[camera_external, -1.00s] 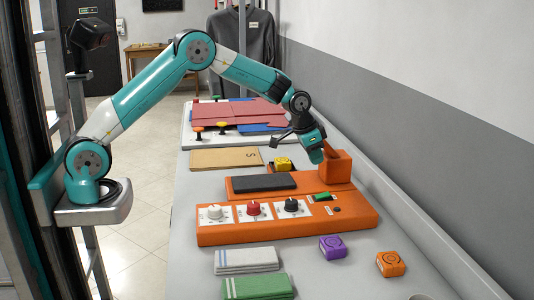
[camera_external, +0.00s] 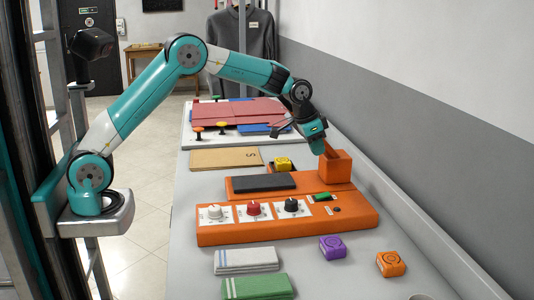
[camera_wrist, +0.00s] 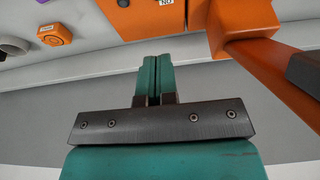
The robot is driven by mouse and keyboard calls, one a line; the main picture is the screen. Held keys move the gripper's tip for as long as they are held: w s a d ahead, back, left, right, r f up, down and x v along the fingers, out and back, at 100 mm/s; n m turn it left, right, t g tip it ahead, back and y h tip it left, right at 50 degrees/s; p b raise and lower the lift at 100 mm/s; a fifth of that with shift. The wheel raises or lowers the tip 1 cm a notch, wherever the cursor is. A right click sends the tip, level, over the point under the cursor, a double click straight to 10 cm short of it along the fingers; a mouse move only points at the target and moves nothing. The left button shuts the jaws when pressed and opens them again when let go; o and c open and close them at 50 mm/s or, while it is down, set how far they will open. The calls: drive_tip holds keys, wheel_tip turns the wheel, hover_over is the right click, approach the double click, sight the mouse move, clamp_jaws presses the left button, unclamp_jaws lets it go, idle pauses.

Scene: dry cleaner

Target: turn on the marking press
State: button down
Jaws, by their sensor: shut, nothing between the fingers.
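The marking press (camera_external: 285,231) is an orange machine on the grey counter. It has a dark pad (camera_external: 262,182), an upright orange block (camera_external: 336,166) at the back right, and white, red and black knobs in front. My gripper (camera_external: 320,150) is shut and empty, beside the top of the orange block. In the wrist view its green fingers (camera_wrist: 155,80) are together, left of an orange bar (camera_wrist: 270,72).
Purple (camera_external: 332,247) and orange (camera_external: 390,264) small boxes lie in front of the press, with folded white (camera_external: 246,260) and green (camera_external: 258,286) cloths. A yellow box (camera_external: 284,163) is behind it. The wall runs along the right.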

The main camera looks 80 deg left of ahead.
sight(327, 196)
drive_tip(key=p+x, duration=0.1)
drive_tip(key=x, duration=0.3)
drive_tip(key=p+x, duration=0.1)
drive_tip(key=x, duration=0.3)
drive_tip(key=p+x, duration=0.2)
drive_tip(key=x, duration=0.3)
drive_tip(key=shift+s+f, duration=0.25)
drive_tip(key=shift+f, duration=0.25)
drive_tip(key=shift+w+f, duration=0.1)
drive_tip(key=shift+w+f+b, duration=0.15)
drive_tip(key=shift+f+b, duration=0.2)
drive_tip(key=shift+b, duration=0.45)
drive_tip(key=shift+s+r+p, duration=0.3)
drive_tip(key=shift+s+p, duration=0.05)
drive_tip(key=shift+s, duration=0.5)
